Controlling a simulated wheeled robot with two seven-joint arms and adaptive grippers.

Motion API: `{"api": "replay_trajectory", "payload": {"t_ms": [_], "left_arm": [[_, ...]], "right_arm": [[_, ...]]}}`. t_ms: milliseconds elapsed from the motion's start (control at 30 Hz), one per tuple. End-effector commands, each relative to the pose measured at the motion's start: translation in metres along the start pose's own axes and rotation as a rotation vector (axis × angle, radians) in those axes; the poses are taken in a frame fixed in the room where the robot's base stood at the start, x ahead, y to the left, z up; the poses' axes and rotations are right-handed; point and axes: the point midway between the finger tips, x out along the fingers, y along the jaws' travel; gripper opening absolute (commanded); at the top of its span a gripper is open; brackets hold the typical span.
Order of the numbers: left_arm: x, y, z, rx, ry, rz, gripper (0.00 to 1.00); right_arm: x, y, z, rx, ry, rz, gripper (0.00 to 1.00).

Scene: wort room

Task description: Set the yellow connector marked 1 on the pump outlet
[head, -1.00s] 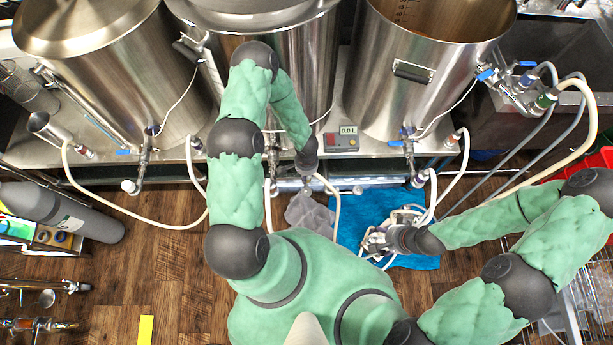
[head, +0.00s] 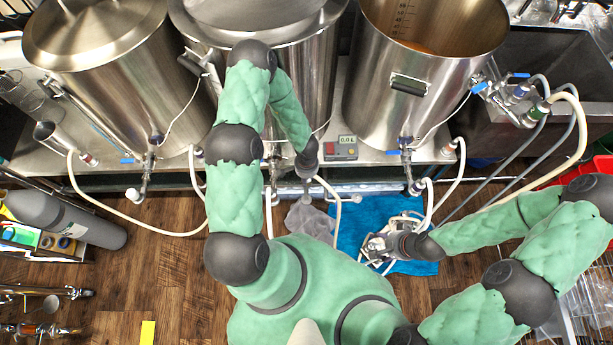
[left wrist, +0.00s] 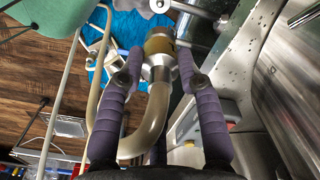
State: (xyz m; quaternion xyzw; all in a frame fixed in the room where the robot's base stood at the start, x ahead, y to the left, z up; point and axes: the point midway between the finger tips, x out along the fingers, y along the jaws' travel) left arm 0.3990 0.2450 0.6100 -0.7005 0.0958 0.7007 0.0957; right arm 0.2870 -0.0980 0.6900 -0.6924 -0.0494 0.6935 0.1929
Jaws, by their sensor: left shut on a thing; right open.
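My left gripper (head: 307,182) hangs in front of the middle kettle. In the left wrist view, its purple fingers (left wrist: 160,66) are shut around a metal hose connector with a dull yellow band (left wrist: 158,43). A pale hose (left wrist: 150,125) curves down from the connector. No mark 1 is readable. My right gripper (head: 376,245) is low over the blue cloth, open, beside a metal and white assembly that looks like the pump (head: 372,252). The arm and hoses partly cover this assembly, and I cannot pick out its outlet.
Three steel kettles (head: 300,90) stand on a steel bench along the back, with valves and hoses at its front edge. A small display box (head: 341,148) sits on the bench. A blue cloth (head: 355,212) lies on the wooden floor. A grey cylinder (head: 72,222) lies at left.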

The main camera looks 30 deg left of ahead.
Motion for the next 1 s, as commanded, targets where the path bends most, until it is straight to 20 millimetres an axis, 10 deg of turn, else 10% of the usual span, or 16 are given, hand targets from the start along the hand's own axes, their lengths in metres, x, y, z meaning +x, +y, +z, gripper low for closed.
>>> {"api": "replay_trajectory", "payload": {"t_ms": [1000], "left_arm": [[-0.04,0.0,0.0,-0.001,0.0,-0.001,0.0]], "right_arm": [[-0.051,-0.018,0.002,0.0,0.0,0.0,0.64]]}}
